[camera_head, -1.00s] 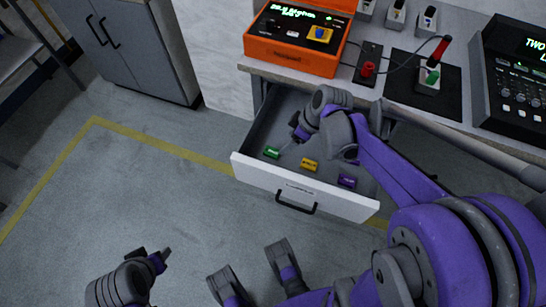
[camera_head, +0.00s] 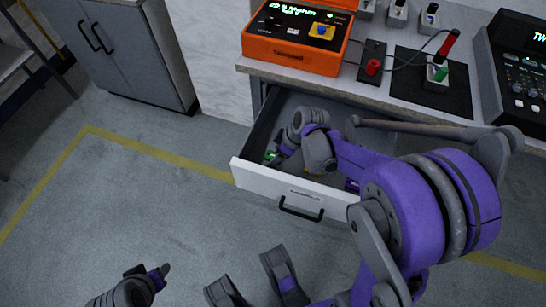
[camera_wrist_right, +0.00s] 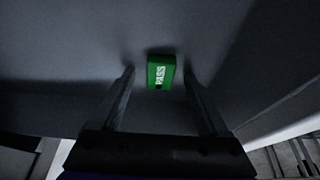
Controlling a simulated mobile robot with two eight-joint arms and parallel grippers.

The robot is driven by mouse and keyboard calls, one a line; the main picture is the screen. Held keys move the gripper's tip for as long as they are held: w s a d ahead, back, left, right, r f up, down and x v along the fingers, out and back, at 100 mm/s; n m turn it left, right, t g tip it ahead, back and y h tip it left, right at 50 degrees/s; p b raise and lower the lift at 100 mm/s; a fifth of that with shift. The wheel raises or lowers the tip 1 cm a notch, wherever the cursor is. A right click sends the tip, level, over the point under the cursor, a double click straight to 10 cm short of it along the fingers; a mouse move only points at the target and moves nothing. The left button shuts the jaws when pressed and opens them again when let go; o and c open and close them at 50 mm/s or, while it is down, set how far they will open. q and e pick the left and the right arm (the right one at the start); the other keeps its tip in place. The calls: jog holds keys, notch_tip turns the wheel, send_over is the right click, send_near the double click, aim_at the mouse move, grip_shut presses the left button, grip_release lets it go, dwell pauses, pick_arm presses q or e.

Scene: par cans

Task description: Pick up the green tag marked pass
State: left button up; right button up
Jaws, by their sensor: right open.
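The green tag (camera_wrist_right: 160,72), marked PASS, lies on the drawer floor in the right wrist view, between and slightly beyond my right gripper's fingertips (camera_wrist_right: 160,75). The fingers are open, with a gap on both sides of the tag. In the head view a bit of the green tag (camera_head: 271,155) shows at the left of the open drawer (camera_head: 262,178), beside my right gripper (camera_head: 275,156), which reaches down into the drawer. My left gripper (camera_head: 155,275) is at the lower left over the floor, apart from the drawer; its jaw opening is unclear.
The orange tester (camera_head: 290,45) stands on the bench above the drawer. A black mat (camera_head: 410,75) with a red-and-green probe stand and a console (camera_head: 518,75) are to the right. My right arm hides most of the yellow and purple tags. Open floor lies left.

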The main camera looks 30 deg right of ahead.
jog(key=shift+r, duration=0.1)
grip_shut()
dwell(0.3)
